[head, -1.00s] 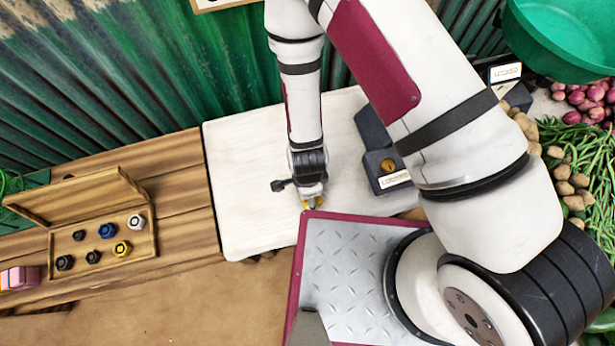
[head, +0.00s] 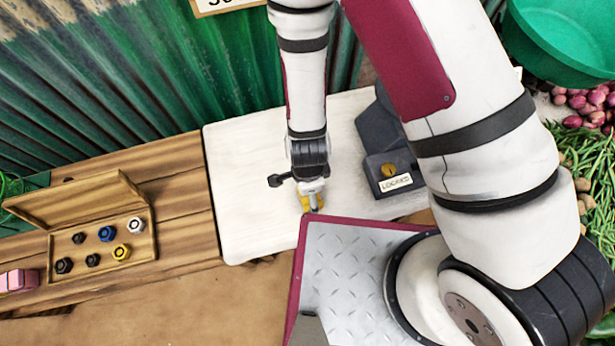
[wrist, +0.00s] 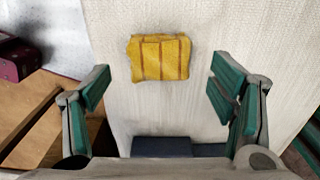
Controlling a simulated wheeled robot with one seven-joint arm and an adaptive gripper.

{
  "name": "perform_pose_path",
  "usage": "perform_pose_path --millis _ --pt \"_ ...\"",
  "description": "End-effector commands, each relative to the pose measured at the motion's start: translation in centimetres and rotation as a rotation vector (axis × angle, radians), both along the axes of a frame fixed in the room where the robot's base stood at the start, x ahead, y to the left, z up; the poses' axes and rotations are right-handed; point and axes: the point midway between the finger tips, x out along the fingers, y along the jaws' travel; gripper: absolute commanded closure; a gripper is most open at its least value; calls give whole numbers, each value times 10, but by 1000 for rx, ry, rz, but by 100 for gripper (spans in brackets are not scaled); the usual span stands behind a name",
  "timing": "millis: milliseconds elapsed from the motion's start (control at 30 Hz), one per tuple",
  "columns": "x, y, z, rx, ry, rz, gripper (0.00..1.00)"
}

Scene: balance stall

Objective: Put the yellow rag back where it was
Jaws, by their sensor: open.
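The yellow rag (wrist: 160,58) is a folded cloth with brown stripes. In the wrist view it lies flat on the white board, ahead of and between my open fingers, with clear space on both sides. In the head view a bit of the rag (head: 305,203) shows beside my fingertips, near the front edge of the white board (head: 240,190); the rest is hidden by my gripper. My gripper (head: 315,205) points down over the rag, open and empty. It also shows in the wrist view (wrist: 167,95).
A dark scale (head: 388,170) with a label stands right of my gripper. An open wooden box (head: 140,245) of several weights lies at left, by a pink block (head: 18,281). A green basin (head: 560,45) and vegetables fill the right. The board's left part is clear.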

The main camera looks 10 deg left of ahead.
Motion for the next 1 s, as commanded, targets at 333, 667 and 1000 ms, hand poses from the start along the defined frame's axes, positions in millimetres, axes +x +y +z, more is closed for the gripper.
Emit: perform_pose_path --millis 333,667,1000 --pt "1 1 50 1 -3 2 22" --pt "-1 0 63 0 1 1 22" --pt "28 6 103 65 -29 85 22"
